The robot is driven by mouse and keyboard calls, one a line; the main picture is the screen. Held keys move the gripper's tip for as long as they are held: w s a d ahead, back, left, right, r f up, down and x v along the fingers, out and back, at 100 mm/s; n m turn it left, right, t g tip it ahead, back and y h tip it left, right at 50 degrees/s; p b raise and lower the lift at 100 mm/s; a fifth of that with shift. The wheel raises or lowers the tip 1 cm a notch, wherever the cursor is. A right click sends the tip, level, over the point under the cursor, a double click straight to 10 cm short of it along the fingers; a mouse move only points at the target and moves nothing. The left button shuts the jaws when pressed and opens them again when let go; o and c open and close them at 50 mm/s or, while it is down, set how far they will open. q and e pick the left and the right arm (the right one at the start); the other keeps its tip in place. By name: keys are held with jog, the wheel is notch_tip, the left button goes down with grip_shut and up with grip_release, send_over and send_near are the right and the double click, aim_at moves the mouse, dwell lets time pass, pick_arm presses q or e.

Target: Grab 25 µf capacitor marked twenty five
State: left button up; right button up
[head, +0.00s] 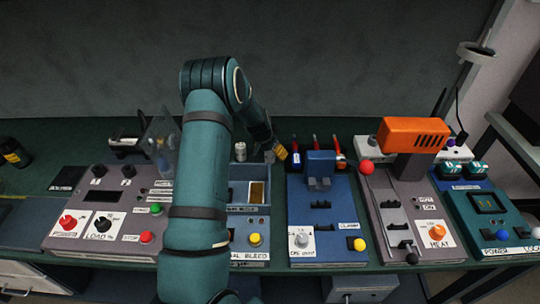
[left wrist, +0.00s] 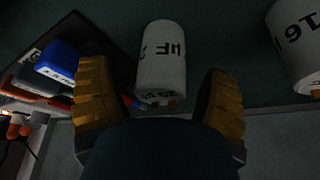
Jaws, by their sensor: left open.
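A white cylindrical capacitor (left wrist: 162,62) stands between the fingers in the left wrist view. Its black lettering is upside down and reads "µF" with part of a digit that looks like a 2; the full number is not clear. My left gripper (head: 279,151) has yellow fingers and is open. Its fingers are on either side of this capacitor with gaps, not visibly touching it. In the head view the gripper mostly hides this capacitor. A second white cylinder (left wrist: 297,42), marked "16", is at the right of the wrist view. My right gripper is not in view.
An orange device (head: 414,134) stands to the right. Control panels with knobs (head: 105,222) line the bench front. The green bench behind is mostly clear.

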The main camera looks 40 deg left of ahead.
pick_arm(q)
jog(key=c, duration=1.3)
